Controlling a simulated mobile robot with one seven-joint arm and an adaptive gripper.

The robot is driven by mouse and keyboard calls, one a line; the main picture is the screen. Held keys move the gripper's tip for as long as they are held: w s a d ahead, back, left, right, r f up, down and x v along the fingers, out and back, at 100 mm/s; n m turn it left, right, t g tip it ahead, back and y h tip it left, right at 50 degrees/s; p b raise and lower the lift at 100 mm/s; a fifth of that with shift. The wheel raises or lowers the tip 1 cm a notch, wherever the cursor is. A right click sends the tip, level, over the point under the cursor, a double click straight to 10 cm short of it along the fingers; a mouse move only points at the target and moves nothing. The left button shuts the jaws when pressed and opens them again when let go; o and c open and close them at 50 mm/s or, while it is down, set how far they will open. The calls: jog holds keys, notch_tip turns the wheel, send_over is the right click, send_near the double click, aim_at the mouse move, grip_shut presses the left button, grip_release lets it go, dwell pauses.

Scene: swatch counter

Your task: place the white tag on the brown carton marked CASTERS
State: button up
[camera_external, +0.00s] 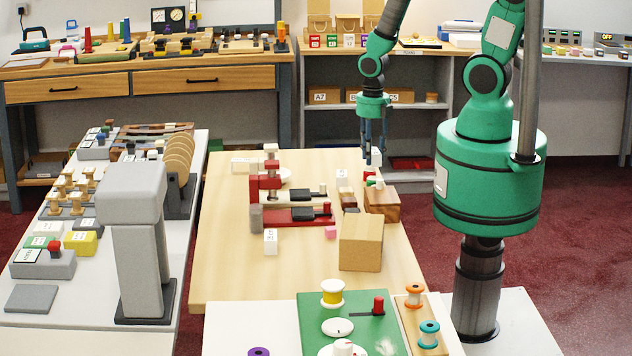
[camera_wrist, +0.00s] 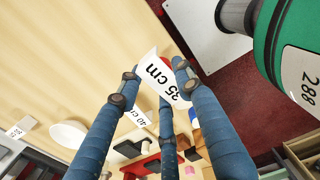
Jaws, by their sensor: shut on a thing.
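My gripper (camera_external: 373,152) hangs above the far right part of the wooden table. In the wrist view its blue fingers (camera_wrist: 155,80) are closed around a white tag printed "35 cm" (camera_wrist: 160,76), tilted between the fingertips. In the external view the held tag (camera_external: 375,158) shows small and pale at the fingertips. A plain brown carton (camera_external: 361,243) stands on the table's right edge, nearer the camera than my gripper. No CASTERS marking can be read on the sides that show. The carton cannot be made out in the wrist view.
A wooden block (camera_external: 382,204) with small coloured pieces stands below my gripper. Red clamps (camera_external: 268,188) lie left of it. Other white tags stand on the table, one near the clamps (camera_external: 270,242) and one reading "40 cm" (camera_wrist: 137,118).

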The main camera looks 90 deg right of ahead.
jog(key=shift+w+a+r+n, duration=0.15)
jog(key=shift+w+a+n, duration=0.25)
jog(key=shift+a, duration=0.3)
jog(key=a+r+n, duration=0.2)
jog(key=a+n, duration=0.2)
jog(key=a, duration=0.5)
jog(key=w+a+r+n+p, duration=0.1)
jog(key=a+n, duration=0.3)
jog(key=a, duration=0.6)
jog(key=a+r+n+p, duration=0.1)
jog(key=a+r+n, duration=0.2)
jog(key=a, duration=0.6)
jog(key=shift+w+a+r+n, duration=0.15)
jog(key=shift+w+n, duration=0.1)
jog(key=shift+n, duration=0.15)
jog(key=s+a+r+n, duration=0.2)
jog(key=s+a+n, duration=0.2)
jog(key=a, duration=0.5)
jog(key=shift+s+a+p, duration=0.25)
jog(key=shift+s+p, duration=0.05)
jog(key=shift+s, duration=0.45)
jog(key=shift+w, duration=0.1)
jog(key=b, duration=0.1)
send_over(362, 222)
jog(key=shift+f, duration=0.65)
